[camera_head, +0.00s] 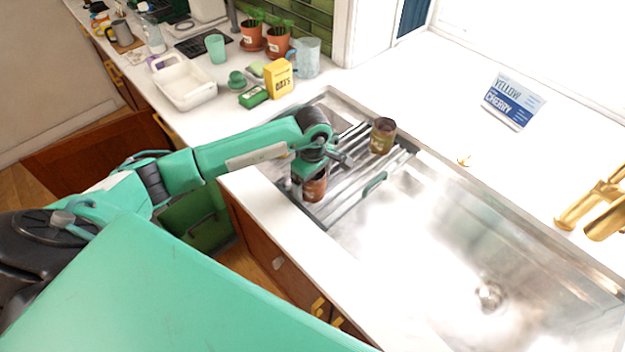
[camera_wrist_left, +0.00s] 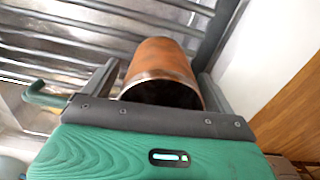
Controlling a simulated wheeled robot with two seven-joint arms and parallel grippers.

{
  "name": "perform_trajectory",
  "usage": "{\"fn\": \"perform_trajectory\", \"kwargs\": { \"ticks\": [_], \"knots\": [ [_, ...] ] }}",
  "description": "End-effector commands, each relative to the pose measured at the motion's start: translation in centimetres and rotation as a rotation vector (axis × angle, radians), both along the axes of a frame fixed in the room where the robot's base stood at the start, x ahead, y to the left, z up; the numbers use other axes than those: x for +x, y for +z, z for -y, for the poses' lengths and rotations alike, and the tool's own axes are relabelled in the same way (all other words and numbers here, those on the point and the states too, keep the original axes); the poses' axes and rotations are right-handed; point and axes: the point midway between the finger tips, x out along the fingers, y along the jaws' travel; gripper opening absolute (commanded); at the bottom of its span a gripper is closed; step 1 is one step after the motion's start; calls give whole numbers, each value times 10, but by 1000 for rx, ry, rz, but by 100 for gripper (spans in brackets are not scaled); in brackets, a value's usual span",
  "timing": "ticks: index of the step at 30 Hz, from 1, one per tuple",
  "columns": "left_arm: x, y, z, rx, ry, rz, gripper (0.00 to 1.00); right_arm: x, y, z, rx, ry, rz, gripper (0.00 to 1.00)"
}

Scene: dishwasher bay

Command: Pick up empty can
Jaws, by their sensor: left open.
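A brown, rusty-looking can (camera_head: 317,188) stands on the drying rack at the near left end of the sink. My left gripper (camera_head: 309,181) is at this can and partly hides it in the head view. In the left wrist view the can (camera_wrist_left: 162,62) shows its dark open end between the two spread fingers, with a gap on each side. A second brown can (camera_head: 382,137) with a label stands farther back on the rack, clear of the gripper. My right gripper is not in view.
A yellow box (camera_head: 279,78), white tray (camera_head: 184,84) and plant pots stand on the left counter. A gold tap is at right.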

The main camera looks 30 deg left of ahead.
Motion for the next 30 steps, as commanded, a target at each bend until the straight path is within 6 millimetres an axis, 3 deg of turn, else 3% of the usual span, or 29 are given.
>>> {"fn": "perform_trajectory", "kwargs": {
  "ticks": [5, 13, 23, 30],
  "knots": [
    [0, -1, 0, 0, 0, 0, 89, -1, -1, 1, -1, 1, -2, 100],
    [0, -1, 0, 0, 0, 0, 41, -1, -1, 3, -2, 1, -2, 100],
    [0, 2, 0, 0, 0, 1, 41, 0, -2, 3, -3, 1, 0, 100],
    [1, 23, -1, 0, 1, 4, 41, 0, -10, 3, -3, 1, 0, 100]
  ]
}}
